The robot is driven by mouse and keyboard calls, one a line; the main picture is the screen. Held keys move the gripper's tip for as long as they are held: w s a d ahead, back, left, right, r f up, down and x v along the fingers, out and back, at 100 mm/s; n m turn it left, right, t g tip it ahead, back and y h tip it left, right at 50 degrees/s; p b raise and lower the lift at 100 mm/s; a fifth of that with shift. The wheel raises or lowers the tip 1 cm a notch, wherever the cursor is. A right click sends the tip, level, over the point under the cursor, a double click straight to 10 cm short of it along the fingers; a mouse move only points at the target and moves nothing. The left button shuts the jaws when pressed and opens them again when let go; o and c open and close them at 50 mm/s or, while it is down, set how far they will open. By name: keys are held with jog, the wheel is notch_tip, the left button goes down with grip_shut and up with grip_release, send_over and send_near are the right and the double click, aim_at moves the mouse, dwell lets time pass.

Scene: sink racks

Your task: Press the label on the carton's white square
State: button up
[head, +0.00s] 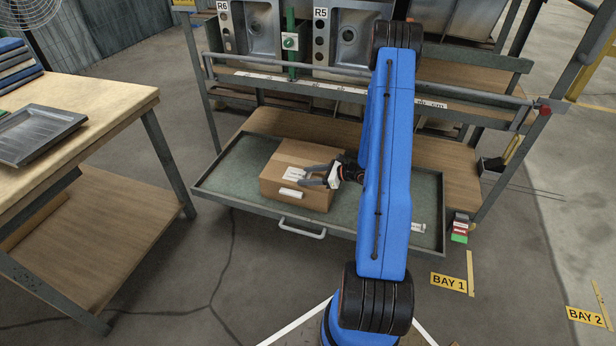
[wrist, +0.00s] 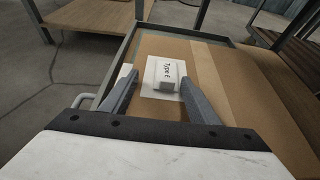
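The brown carton (head: 283,163) sits in a shallow tray drawer. A white sheet printed "Type" (wrist: 157,66) lies on the carton's top, and it also shows in the head view (head: 292,172). I cannot tell label and white square apart there. A small grey patch (wrist: 167,87) shows on the sheet in the wrist view; I cannot tell what it is. A second white patch (head: 290,193) is on the carton's front face. My gripper (head: 301,174) is over the carton's top, its two grey fingers apart on either side of the sheet. Contact with the carton is unclear.
The green-lined drawer (head: 240,160) is pulled out, with its handle (head: 302,228) at the front. Steel sinks (head: 255,32) stand on the rack above. A wooden table (head: 95,95) with a metal tray (head: 40,132) is at left. The drawer is clear left of the carton.

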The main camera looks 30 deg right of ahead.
jog(key=shift+s, duration=0.1)
jog(key=v, duration=1.7)
jog(key=shift+r, duration=0.2)
